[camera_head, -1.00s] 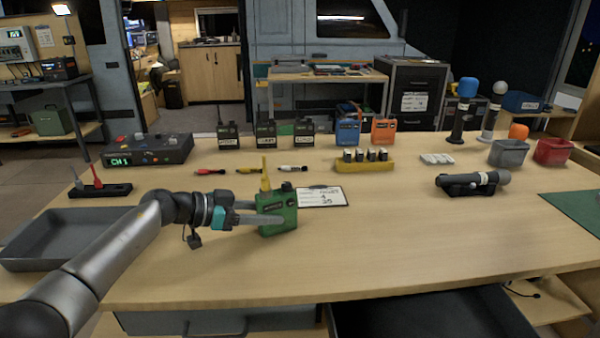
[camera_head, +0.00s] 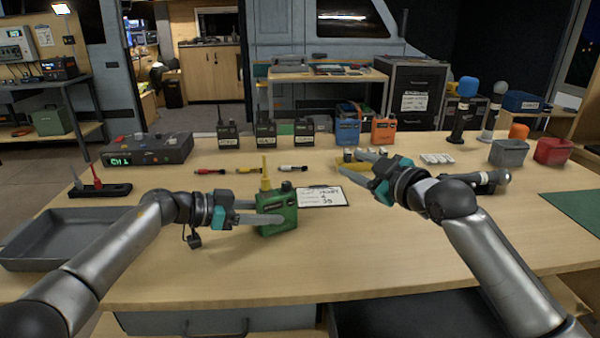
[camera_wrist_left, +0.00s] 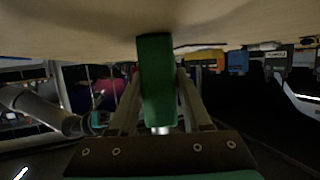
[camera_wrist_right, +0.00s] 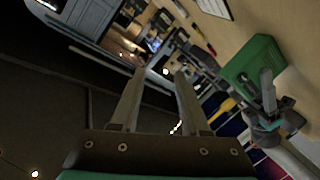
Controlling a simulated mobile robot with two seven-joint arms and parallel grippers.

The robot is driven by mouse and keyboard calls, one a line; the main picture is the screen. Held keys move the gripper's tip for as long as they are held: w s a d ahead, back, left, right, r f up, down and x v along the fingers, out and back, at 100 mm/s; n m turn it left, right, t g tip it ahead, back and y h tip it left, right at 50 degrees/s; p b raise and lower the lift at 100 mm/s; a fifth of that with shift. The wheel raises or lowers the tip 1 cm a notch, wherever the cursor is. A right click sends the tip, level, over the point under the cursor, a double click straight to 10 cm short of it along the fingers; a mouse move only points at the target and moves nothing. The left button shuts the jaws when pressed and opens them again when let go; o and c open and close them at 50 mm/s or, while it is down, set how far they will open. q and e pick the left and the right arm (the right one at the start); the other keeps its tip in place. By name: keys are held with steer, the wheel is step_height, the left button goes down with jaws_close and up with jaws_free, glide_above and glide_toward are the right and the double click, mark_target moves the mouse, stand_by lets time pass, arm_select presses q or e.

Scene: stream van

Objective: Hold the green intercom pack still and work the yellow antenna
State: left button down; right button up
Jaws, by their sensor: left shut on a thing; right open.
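The green intercom pack (camera_head: 278,215) stands upright on the table, left of the middle in the head view. Its yellow antenna (camera_head: 265,172) points up from the pack's left top corner. My left gripper (camera_head: 270,212) is shut on the pack's body from the left; the pack also shows between its fingers in the left wrist view (camera_wrist_left: 156,85). My right gripper (camera_head: 355,164) is open and empty above the table, to the right of the pack and apart from it. In the right wrist view the pack (camera_wrist_right: 252,62) lies to the right of the open fingers (camera_wrist_right: 160,80).
A clipboard card (camera_head: 321,197) lies just right of the pack. My right gripper partly hides a yellow battery holder (camera_head: 347,157). A grey tray (camera_head: 60,240) sits at left. The front middle of the table is clear.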

mark_target(265, 175)
steer(key=s+a+r+m+g+y, duration=0.25)
steer(key=s+a+y, duration=0.35)
steer(key=a, duration=0.6)
steer(key=x, duration=1.1)
steer(key=shift+w+a, duration=0.2)
steer(key=shift+w, duration=0.05)
steer(key=shift+t, duration=0.25)
jaws_close()
stand_by(1.1)
